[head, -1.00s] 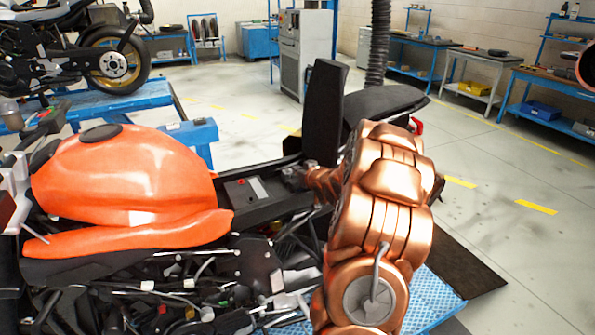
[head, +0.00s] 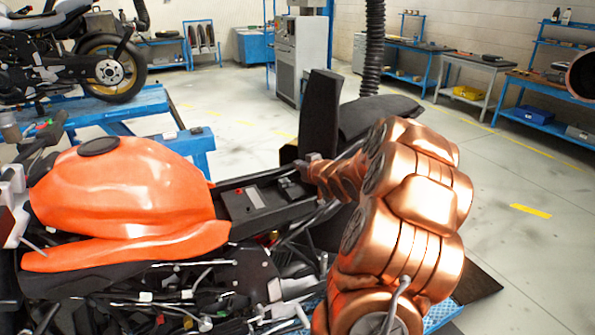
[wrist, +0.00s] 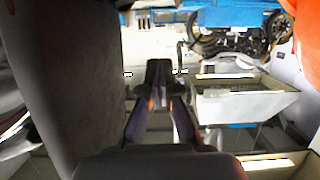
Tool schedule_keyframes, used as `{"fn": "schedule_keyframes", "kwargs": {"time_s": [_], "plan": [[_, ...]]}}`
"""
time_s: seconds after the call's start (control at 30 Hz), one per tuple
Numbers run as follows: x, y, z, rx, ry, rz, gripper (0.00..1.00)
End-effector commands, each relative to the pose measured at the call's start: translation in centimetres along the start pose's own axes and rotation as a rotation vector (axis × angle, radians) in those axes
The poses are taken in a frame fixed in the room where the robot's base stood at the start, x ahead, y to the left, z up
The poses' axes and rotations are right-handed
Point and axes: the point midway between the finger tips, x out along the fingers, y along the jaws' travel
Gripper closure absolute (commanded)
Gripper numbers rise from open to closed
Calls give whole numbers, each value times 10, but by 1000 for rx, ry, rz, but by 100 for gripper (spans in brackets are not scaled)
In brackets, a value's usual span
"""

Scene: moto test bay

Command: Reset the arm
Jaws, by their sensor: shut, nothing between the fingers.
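My copper arm (head: 405,225) rises from the bottom right of the head view and reaches left over the rear of the motorcycle. Its narrow end (head: 335,178) is near the open black bay behind the orange tank (head: 130,190). My gripper (wrist: 157,75) shows in the wrist view as dark fingers that meet at their tips. It is shut and empty. In the head view I cannot make out the fingers clearly. A grey-black flat surface (wrist: 75,80) stands close at the left of the wrist view.
An upright black panel (head: 322,110) and the black tail seat (head: 380,115) stand just behind the arm's end. Another motorcycle sits on a blue lift (head: 120,106) at the back left. Benches (head: 475,62) line the back right wall. Floor at the right is open.

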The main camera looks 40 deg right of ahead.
Motion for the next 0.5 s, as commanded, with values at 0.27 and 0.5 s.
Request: {"fn": "schedule_keyframes", "kwargs": {"time_s": [0.27,0.5], "plan": [[-30,0,-15,0,3,0,100],[-44,0,-22,0,-2,0,100]]}}
